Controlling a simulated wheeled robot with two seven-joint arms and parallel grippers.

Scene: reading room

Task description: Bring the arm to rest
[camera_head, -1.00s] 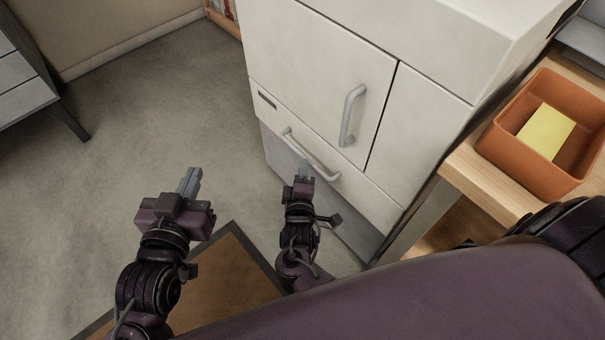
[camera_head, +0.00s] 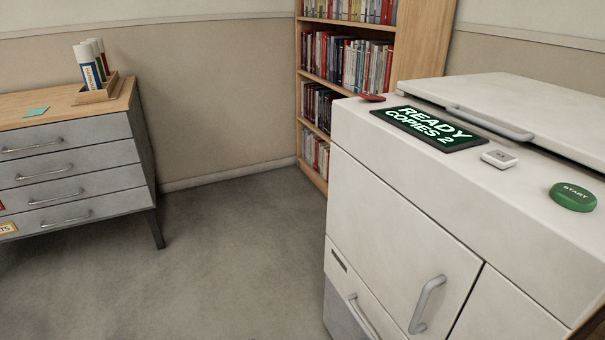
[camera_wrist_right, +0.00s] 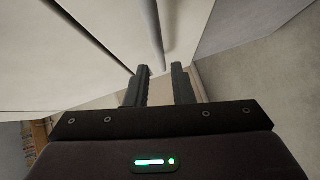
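My right gripper (camera_wrist_right: 160,70) shows in the right wrist view with its two dark fingers apart and nothing between them. Its fingertips point at the white front of the copier (camera_wrist_right: 100,35), close to a pale bar handle (camera_wrist_right: 152,30). I cannot tell whether they touch the front. In the head view neither arm shows, and my left gripper is out of view. The copier (camera_head: 390,225) stands at the right there, with a door handle (camera_head: 428,305) and a lower drawer handle (camera_head: 362,318); both drawer and door look shut.
The copier's display (camera_head: 428,127) reads "READY COPIES 2", with a green start button (camera_head: 573,197) to its right. A bookcase (camera_head: 318,80) stands behind. A grey drawer cabinet (camera_head: 70,170) stands at the left. The floor (camera_head: 235,255) between is clear.

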